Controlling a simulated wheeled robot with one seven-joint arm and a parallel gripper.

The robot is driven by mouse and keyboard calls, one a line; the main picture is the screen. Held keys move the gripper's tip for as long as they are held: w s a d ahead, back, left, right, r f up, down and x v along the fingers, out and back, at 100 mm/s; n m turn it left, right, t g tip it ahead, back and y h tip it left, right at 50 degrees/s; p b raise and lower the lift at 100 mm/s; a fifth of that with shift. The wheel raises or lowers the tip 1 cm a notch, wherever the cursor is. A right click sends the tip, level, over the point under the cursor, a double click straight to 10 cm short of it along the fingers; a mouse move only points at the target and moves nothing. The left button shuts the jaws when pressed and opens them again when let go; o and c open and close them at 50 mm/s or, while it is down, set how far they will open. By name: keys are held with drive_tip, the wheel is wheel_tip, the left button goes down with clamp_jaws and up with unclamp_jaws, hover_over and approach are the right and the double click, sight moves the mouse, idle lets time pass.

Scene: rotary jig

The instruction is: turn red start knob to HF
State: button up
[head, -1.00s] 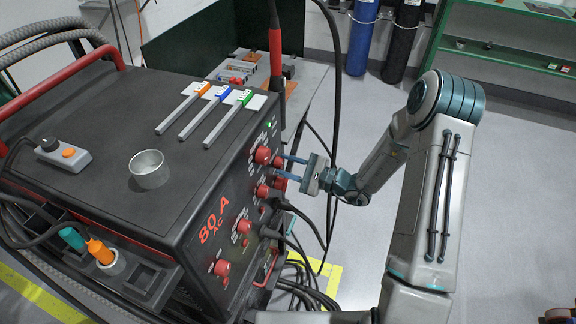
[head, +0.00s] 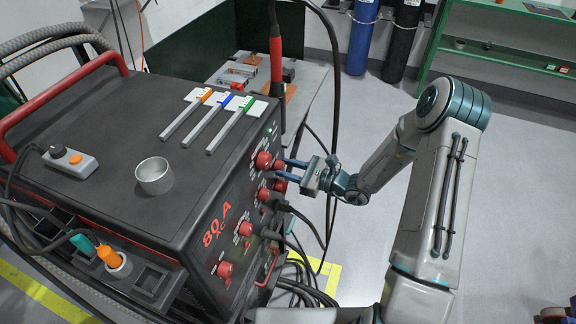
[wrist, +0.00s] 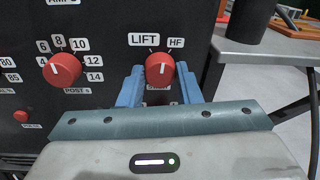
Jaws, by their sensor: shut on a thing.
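The red start knob (wrist: 160,69) is on the dark front panel, below the labels LIFT (wrist: 143,40) and HF (wrist: 176,42). Its lower label is mostly hidden by my gripper. My gripper (wrist: 160,84) has one blue finger on each side of the knob and is shut on it.
Another red knob, POST s (wrist: 62,69), sits left of the fingers. Below my gripper, black cables (head: 305,225) plug into the panel. A dark hanging hose (head: 336,90) passes close behind it.

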drive_tip(key=m+p, duration=0.2)
drive_tip(key=m, duration=0.2)
drive_tip(key=shift+w+d+m, duration=0.1)
drive_tip(key=shift+m, duration=0.2)
idle(0.4)
drive_tip(key=o, duration=1)
drive_tip(key=b+v, duration=0.1)
drive_tip(key=v, duration=1.2)
drive_tip(key=shift+d+r+b, duration=0.2)
drive_tip(key=shift+d+b, duration=0.15)
drive_tip(key=shift+d, duration=0.05)
